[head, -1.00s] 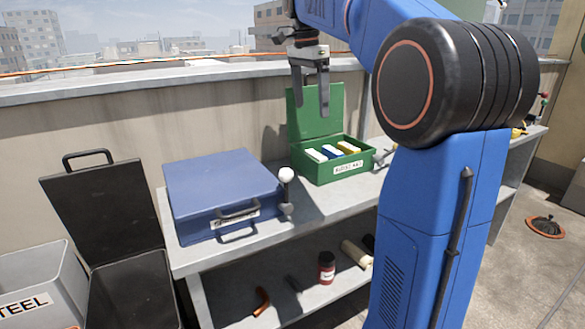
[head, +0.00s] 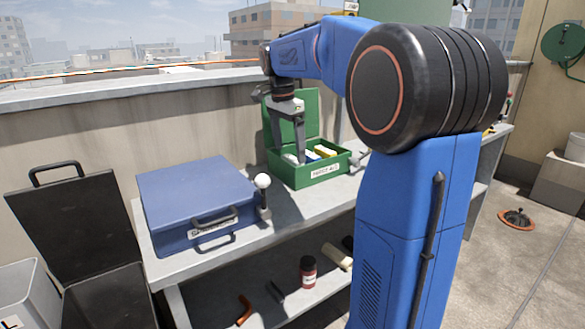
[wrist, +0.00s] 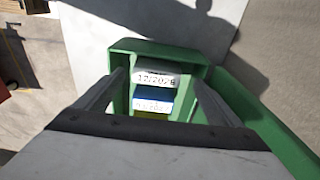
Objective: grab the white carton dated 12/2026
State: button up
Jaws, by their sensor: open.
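The white carton (wrist: 157,72) stands in the open green first-aid box (head: 318,177), at the end of a short row. Its printed date looks like 12/202 with a last digit I cannot read surely. In the head view the carton (head: 291,158) is partly behind a finger. My gripper (wrist: 157,82) is open, with one finger on each side of the carton in the wrist view; I cannot tell whether they touch it. In the head view my gripper (head: 288,152) points down into the box. A blue carton (wrist: 153,101) with a date label stands beside the white one.
A yellow carton (head: 325,151) is also in the box. The raised green lid (head: 295,118) stands behind my gripper. A closed blue case (head: 195,200) and a white-knobbed post (head: 263,182) are left on the shelf top. A red jar (head: 308,271) stands below.

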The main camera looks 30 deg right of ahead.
aim_at(292, 159)
jog(key=shift+s+d+f, duration=0.1)
jog(key=shift+d+f, duration=0.05)
jog(key=shift+f, duration=0.65)
jog(key=shift+s+d+f, duration=0.1)
jog(key=shift+d+f, duration=0.1)
jog(key=shift+f, duration=0.65)
jog(key=shift+s+d+f, duration=0.1)
jog(key=shift+d+f, duration=0.05)
jog(key=shift+f, duration=0.65)
jog(key=c, duration=1.1)
